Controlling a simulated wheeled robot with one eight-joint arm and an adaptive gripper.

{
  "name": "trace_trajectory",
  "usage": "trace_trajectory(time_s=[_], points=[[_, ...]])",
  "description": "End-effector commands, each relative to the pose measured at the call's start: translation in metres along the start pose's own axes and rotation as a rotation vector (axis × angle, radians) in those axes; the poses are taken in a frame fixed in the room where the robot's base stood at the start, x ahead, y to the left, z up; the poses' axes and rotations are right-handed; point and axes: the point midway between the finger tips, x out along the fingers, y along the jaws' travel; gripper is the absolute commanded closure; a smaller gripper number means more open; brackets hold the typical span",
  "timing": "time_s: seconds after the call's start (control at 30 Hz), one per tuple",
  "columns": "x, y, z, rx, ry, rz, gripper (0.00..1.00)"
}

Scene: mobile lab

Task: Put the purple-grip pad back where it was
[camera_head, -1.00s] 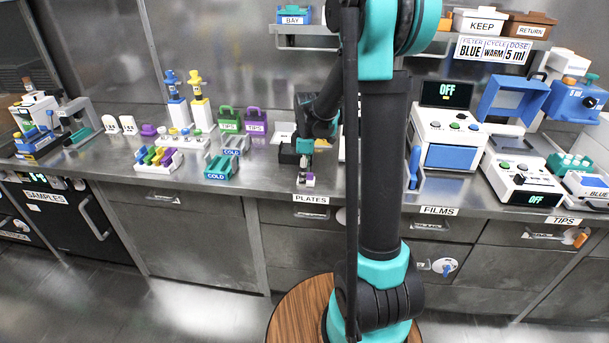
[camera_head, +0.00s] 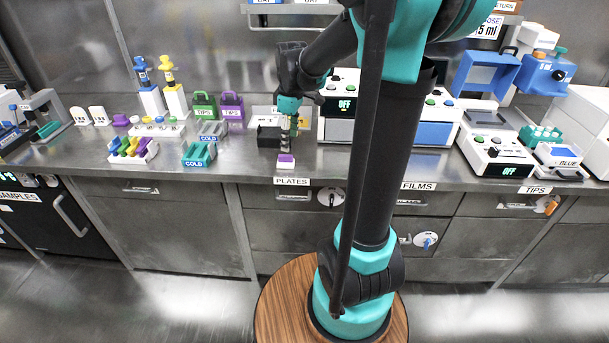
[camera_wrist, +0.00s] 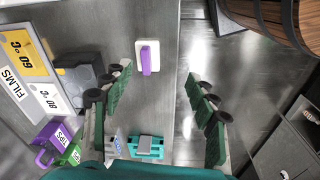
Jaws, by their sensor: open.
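The purple-grip pad is a small white block with a purple grip (camera_head: 285,160). It lies on the steel counter by the front edge, above the PLATES drawer label. It also shows in the wrist view (camera_wrist: 147,57), lying free of the fingers. My gripper (camera_head: 289,143) is above and just behind the pad. In the wrist view my gripper (camera_wrist: 158,80) is open, its green-padded fingers spread wide with nothing between them at the tips.
A black block (camera_head: 268,137) stands just behind and left of the pad. The FILMS temperature sign (camera_wrist: 35,75) is beside it. Teal COLD holder (camera_head: 199,154), green and purple TIPS boxes (camera_head: 231,106) stand to the left. The OFF machine (camera_head: 340,105) is on the right.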

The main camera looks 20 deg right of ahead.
Motion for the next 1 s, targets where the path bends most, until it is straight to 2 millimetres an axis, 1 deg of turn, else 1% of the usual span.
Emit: trace_trajectory(time_s=[0.03,0.2,0.3,0.43,0.5,0.6,1.0], points=[[0.009,-0.017,0.017,0.095,0.014,0.025,0.42],[0.044,-0.073,0.068,0.494,0.094,0.110,0.42],[0.064,-0.102,0.094,0.699,0.148,0.144,0.42],[0.082,-0.129,0.117,0.891,0.207,0.168,0.42],[0.089,-0.138,0.124,0.955,0.228,0.175,0.42],[0.093,-0.144,0.129,1.001,0.243,0.178,0.42],[0.093,-0.144,0.130,1.009,0.246,0.178,0.42]])
